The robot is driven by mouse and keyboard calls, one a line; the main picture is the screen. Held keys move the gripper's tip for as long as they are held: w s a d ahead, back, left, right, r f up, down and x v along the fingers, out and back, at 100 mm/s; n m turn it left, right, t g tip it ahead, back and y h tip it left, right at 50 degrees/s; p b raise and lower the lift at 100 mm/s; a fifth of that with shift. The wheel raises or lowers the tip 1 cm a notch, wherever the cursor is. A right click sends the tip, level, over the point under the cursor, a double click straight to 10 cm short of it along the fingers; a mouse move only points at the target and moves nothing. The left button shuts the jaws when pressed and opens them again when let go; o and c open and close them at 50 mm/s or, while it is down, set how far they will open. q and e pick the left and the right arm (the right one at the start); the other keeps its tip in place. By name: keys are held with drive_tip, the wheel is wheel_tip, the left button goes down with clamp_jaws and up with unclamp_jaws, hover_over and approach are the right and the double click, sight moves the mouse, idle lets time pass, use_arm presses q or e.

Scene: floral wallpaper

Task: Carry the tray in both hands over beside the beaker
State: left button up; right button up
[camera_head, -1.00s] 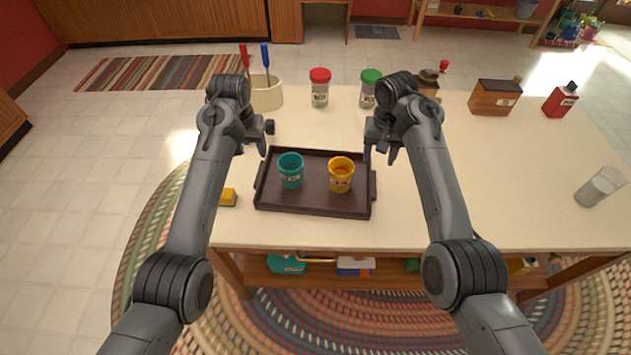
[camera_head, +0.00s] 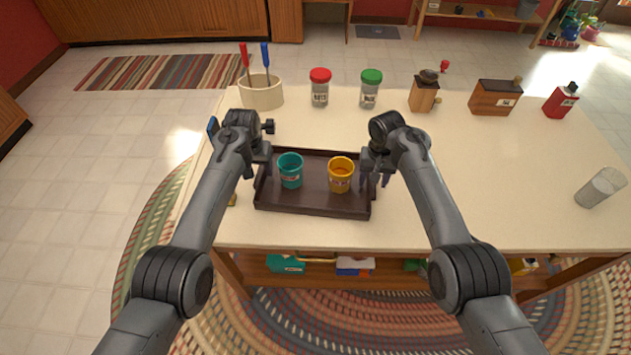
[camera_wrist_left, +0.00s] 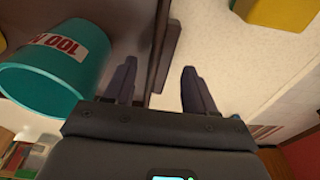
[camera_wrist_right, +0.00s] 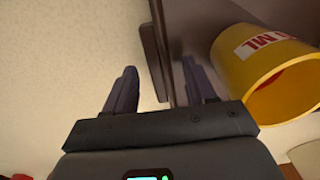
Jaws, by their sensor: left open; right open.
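The dark brown tray (camera_head: 313,207) lies on the table and holds a teal cup (camera_head: 291,172) and a yellow cup (camera_head: 340,176). The beaker (camera_head: 600,188), clear and whitish, stands at the table's far right. My left gripper (camera_head: 257,170) is open at the tray's left end; in the left wrist view its fingers (camera_wrist_left: 160,88) are on either side of the tray's handle (camera_wrist_left: 168,55). My right gripper (camera_head: 375,178) is open at the right end; in the right wrist view its fingers (camera_wrist_right: 160,90) are on either side of the other handle (camera_wrist_right: 158,60).
A yellow block (camera_wrist_left: 278,12) lies left of the tray, mostly hidden in the head view. A utensil crock (camera_head: 262,93), red-lidded jar (camera_head: 320,90), green-lidded jar (camera_head: 369,92), wooden grinder (camera_head: 423,95), wooden box (camera_head: 494,98) and red bottle (camera_head: 560,100) line the back. The table between tray and beaker is clear.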

use_arm(q)
drive_tip(key=shift+f, duration=0.3)
use_arm(e)
drive_tip(key=shift+f, duration=0.3)
use_arm(q)
clamp_jaws()
use_arm(e)
clamp_jaws()
use_arm(q)
drive_tip(key=shift+r, duration=0.1)
